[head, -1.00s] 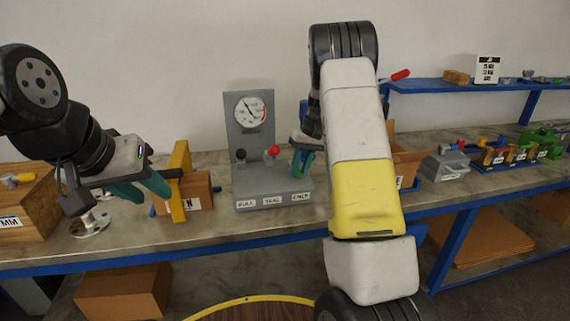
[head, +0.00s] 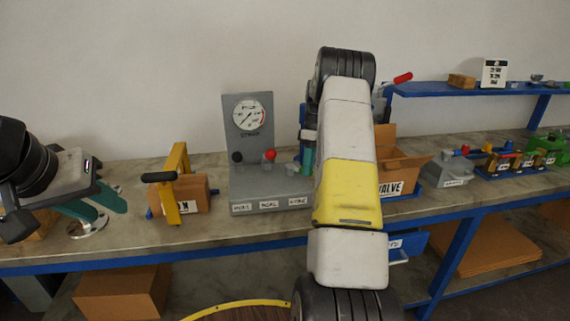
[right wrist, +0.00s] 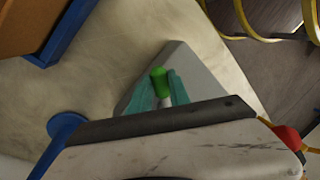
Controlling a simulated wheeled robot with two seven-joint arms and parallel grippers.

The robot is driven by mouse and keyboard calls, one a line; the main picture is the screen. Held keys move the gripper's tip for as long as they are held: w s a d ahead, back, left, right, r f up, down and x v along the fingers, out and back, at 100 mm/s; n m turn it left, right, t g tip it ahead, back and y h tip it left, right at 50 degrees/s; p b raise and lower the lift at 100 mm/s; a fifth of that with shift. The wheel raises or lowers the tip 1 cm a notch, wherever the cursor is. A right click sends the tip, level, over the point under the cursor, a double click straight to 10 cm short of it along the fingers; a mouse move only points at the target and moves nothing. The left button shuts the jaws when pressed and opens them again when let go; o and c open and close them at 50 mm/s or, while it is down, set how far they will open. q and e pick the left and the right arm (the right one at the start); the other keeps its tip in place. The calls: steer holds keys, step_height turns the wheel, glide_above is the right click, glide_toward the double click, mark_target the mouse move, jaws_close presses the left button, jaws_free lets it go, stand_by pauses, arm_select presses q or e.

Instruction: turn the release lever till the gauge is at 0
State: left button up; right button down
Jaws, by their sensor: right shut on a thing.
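The grey gauge stand (head: 272,188) is on the bench at centre. Its round white gauge (head: 250,115) has a needle that slants to the lower left; the figures are too small to read. A red knob (head: 269,155) and a black knob (head: 237,157) are on the stand. My right gripper (head: 306,162) is at the stand's right side, largely hidden by my right arm. In the right wrist view its teal fingers (right wrist: 161,88) are shut on a green handle (right wrist: 159,80), likely the release lever. My left gripper (head: 112,219) is open and empty at the left, above the bench.
A yellow frame with a black handle (head: 160,177) stands left of the gauge stand, before a cardboard box (head: 195,193). An open carton (head: 398,170) is right of my right arm. A blue shelf (head: 450,90) and several small valve pieces are further right.

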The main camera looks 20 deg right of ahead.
steer(key=shift+w+d+n+g+h, duration=0.1)
steer(key=shift+w+d+n+h, duration=0.2)
steer(key=shift+n, duration=0.35)
steer(key=shift+w+d+n+g+y, duration=0.1)
steer(key=shift+w+n, duration=0.25)
steer(key=shift+n, duration=0.25)
steer(key=shift+w+d+n+g+h, duration=0.1)
steer(key=shift+w+d+n+h, duration=0.2)
steer(key=shift+n, duration=0.35)
steer(key=shift+a, duration=0.1)
steer(key=c, duration=1.2)
jaws_free()
steer(key=shift+w, duration=0.1)
steer(key=shift+r, duration=0.1)
steer(key=v, duration=0.7)
steer(key=shift+r, duration=0.3)
